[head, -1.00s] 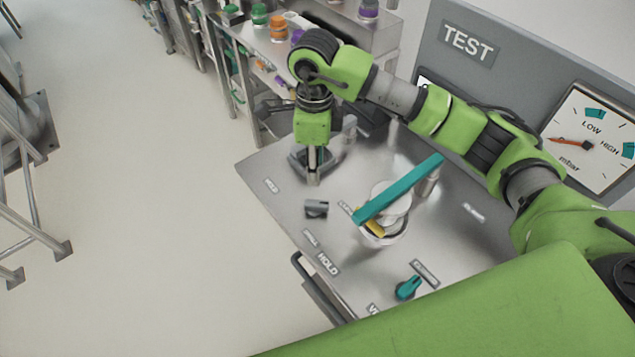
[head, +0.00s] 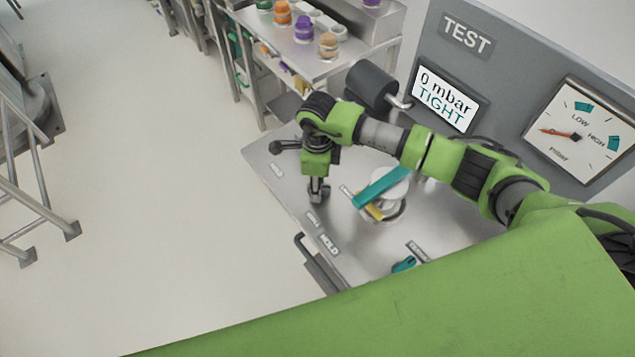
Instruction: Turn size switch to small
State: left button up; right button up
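The size switch (head: 323,195) is a small grey knob on the steel worktop, largely hidden by my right gripper. My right gripper (head: 318,188) points down right at the switch, with its fingertips at or around it. I cannot tell if they grip it or which way the knob points. A small label (head: 312,219) lies in front of the switch, and another label (head: 348,191) lies to its right; their print is too small to read surely. My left gripper is not in view.
Right of the gripper, a teal bar (head: 382,187) lies across a round white fixture (head: 390,205). A teal knob (head: 403,264) sits nearer the front. A test panel (head: 500,75) with a display reading "0 mbar TIGHT" stands behind.

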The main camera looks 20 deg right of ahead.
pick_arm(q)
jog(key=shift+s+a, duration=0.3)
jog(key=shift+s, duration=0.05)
pick_arm(e)
grip_shut()
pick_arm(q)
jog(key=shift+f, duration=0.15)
pick_arm(e)
jog(key=shift+m+b, duration=0.9)
jog(key=shift+m, duration=0.3)
jog(key=m+b, duration=0.2)
jog(key=m, duration=0.2)
jog(key=shift+m, duration=0.3)
jog(key=m+b, duration=0.2)
jog(key=m, duration=0.3)
pick_arm(q)
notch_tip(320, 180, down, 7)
jog(key=b, duration=0.1)
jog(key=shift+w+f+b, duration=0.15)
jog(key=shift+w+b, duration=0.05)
jog(key=shift+b, duration=0.2)
pick_arm(e)
jog(key=m, duration=0.6)
jog(key=shift+r, duration=0.1)
jog(key=shift+w, duration=0.1)
